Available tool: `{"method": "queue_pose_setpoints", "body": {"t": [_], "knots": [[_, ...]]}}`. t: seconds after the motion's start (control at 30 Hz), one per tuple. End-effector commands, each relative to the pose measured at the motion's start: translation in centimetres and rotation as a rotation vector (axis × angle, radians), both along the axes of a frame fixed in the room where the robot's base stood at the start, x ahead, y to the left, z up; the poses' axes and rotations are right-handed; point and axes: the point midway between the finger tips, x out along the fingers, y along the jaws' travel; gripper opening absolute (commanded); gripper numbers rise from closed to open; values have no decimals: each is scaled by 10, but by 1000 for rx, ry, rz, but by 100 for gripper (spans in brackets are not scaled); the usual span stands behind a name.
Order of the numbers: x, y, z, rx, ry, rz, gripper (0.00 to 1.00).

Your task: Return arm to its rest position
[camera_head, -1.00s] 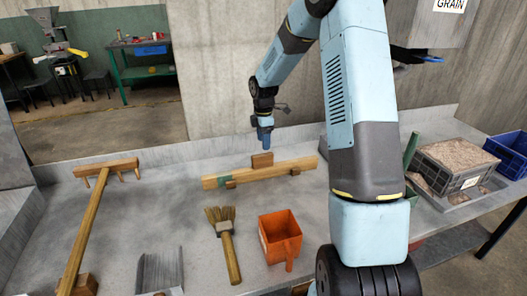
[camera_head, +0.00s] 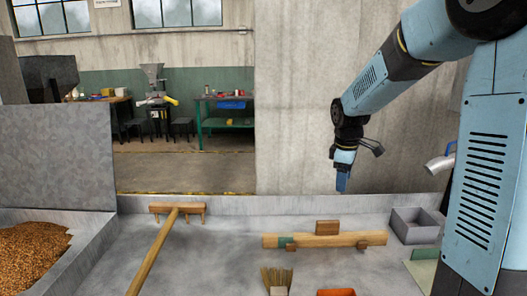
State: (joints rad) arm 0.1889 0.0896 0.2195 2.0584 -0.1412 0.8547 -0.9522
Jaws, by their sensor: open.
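My arm (camera_head: 483,190) rises along the right side of the picture. It bends at the top and reaches left and down. My gripper (camera_head: 342,184) hangs from it, pointing down in front of the concrete wall, beyond the upper right of the wooden levelling board. It is seen edge-on, so the gap between its fingers is hard to make out. It appears apart from everything, with nothing visible in it.
The wooden board (camera_head: 335,240) lies on the grey bench. A wooden rake (camera_head: 155,250) is left of it, a brush (camera_head: 277,280) and an orange scoop (camera_head: 336,292) in front. A grey box (camera_head: 414,226) stands right. A grain heap (camera_head: 32,255) lies far left.

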Motion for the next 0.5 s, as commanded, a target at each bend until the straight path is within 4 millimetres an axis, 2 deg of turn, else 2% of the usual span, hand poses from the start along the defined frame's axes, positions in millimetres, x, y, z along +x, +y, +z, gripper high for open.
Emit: {"method": "queue_pose_setpoints", "body": {"t": [0.03, 0.2, 0.5], "knots": [[-13, 2, 12, 1, -21, -39, 61], [-52, 4, 40, 23, -83, -190, 61], [-125, 7, 77, 96, -190, -451, 61]]}}
